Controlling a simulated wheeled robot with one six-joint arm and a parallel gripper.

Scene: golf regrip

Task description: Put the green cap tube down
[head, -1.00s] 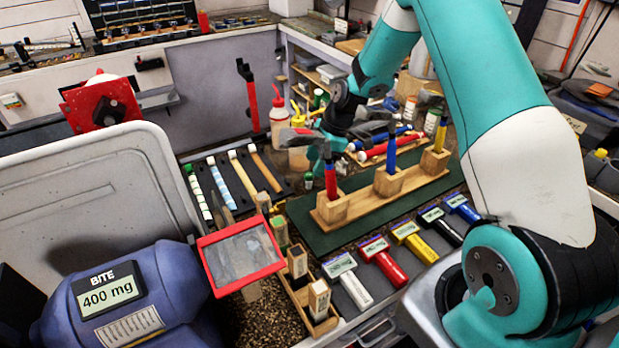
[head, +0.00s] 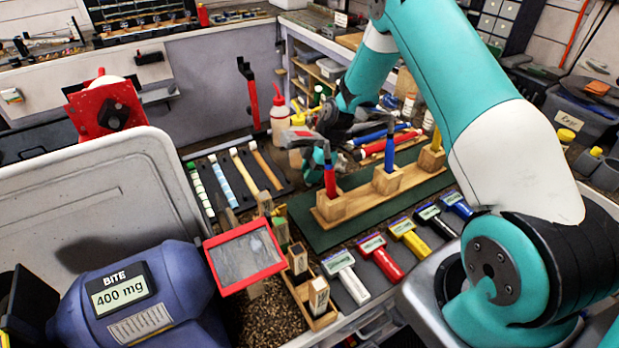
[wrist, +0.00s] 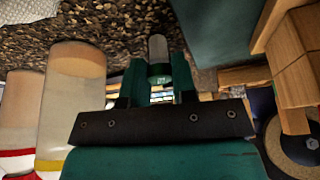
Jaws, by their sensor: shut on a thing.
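My gripper (wrist: 159,85) shows in the wrist view with its two teal jaws shut on a narrow tube (wrist: 158,48). The tube has a grey rounded end and a green band with a small pale mark, which I take as the green cap tube. In the head view my gripper (head: 322,158) is over the bench, behind the front wooden block with the red-handled hammer. The tube is too small and hidden there to make out, and I cannot tell whether it touches a surface.
Pale cylinders with yellow (wrist: 72,105) and red bands stand left of the jaws in the wrist view. Wooden pieces (wrist: 292,65) are at right. In the head view, a wooden hammer stand (head: 360,197) on a green mat and a dark grip rack (head: 283,172) are close.

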